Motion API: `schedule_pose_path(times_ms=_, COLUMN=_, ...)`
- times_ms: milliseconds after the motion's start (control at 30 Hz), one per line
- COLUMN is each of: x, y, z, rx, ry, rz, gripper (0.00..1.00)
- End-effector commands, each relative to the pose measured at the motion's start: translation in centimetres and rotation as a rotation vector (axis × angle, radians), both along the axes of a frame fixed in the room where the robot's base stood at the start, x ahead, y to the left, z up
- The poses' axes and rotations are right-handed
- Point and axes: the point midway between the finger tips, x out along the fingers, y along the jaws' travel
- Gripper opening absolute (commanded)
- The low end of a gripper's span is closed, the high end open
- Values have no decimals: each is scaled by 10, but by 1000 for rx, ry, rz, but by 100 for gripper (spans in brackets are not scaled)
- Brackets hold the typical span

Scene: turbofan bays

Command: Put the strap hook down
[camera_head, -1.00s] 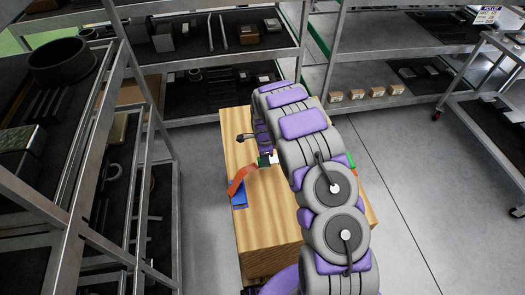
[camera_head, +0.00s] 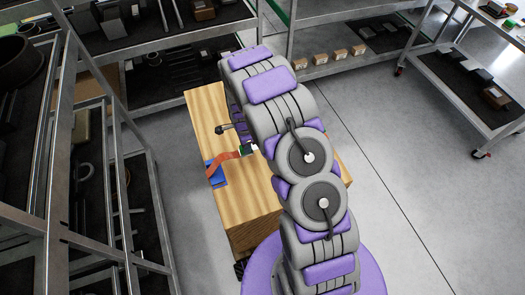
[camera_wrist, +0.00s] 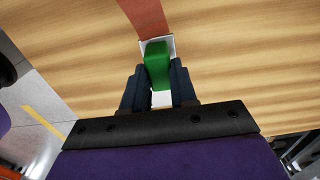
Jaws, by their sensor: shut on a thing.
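The strap hook shows in the wrist view as a green block (camera_wrist: 158,65) with white around it. My gripper (camera_wrist: 159,72) is shut on it, with one dark finger on each side. A red-orange strap (camera_wrist: 145,15) runs from it up the picture. In the head view the strap (camera_head: 224,161) leads from the hook's green and white end (camera_head: 248,149) to a blue piece (camera_head: 216,174) on the wooden crate (camera_head: 240,205). The hook is over the crate top; I cannot tell whether it touches the wood. My arm hides the crate's right part.
A metal rack (camera_head: 120,190) stands close on the left. Shelves with parts and small boxes (camera_head: 320,58) stand behind the crate. A cart (camera_head: 468,85) is at the right. The grey floor (camera_head: 410,190) right of the crate is clear.

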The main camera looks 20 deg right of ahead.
Motion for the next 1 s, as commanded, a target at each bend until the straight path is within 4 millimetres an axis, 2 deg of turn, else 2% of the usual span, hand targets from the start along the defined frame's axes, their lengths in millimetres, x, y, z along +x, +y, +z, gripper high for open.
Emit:
schedule_pose_path(times_ms=200, x=-32, y=-24, z=3, rx=0, ry=1, rz=-11, gripper=0)
schedule_pose_path(times_ms=500, x=-79, y=-47, z=8, rx=-2, ry=-3, rz=-14, gripper=0)
schedule_pose_path(times_ms=1000, x=-159, y=-61, z=20, rx=1, ry=5, rz=-2, gripper=0)
